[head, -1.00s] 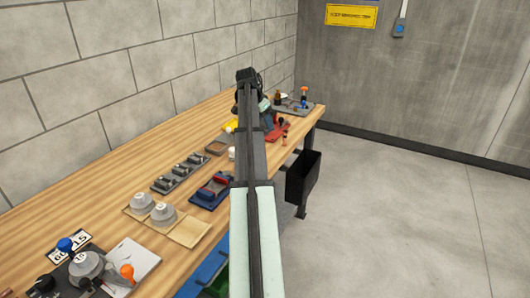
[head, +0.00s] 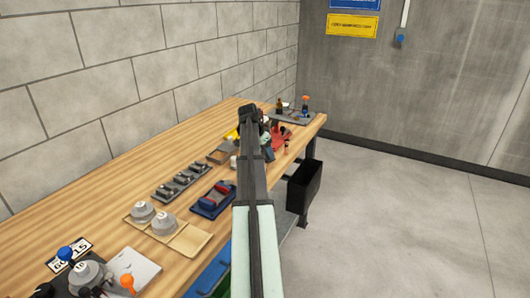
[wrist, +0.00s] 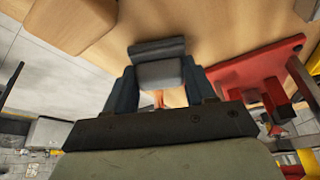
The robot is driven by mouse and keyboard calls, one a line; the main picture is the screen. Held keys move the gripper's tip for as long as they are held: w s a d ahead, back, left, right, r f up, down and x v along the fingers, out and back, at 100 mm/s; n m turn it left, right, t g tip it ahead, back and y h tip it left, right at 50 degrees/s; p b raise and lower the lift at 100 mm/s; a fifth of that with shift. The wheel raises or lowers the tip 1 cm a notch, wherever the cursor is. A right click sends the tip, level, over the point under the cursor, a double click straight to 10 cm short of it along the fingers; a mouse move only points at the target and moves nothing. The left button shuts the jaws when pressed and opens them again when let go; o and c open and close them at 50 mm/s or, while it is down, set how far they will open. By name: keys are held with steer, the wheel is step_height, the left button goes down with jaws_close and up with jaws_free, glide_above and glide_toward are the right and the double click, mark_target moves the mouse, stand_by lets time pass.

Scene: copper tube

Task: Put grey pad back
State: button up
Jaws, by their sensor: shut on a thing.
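The grey pad (wrist: 158,73) is between the two fingers of my gripper (wrist: 161,85) in the wrist view, near the picture's centre. It is a small grey block with a darker grey strip along its upper edge. My gripper is shut on it, with one dark finger on each side. The wooden surface shows behind the pad. In the head view my arm hides most of my gripper and the pad, over the far part of the bench. Whether the pad touches anything below cannot be told.
A red stand (wrist: 250,72) is close to the right of my gripper in the wrist view. The wooden bench (head: 130,180) also holds a blue tray (head: 213,201), a dark rack (head: 181,179) and a far grey tray (head: 292,119). A black bin (head: 305,187) hangs at the bench's right edge.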

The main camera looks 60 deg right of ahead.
steer(key=shift+f, duration=0.25)
steer(key=o, duration=1)
steer(key=shift+r, duration=0.15)
steer(key=v, duration=1.2)
steer(key=shift+w, duration=0.1)
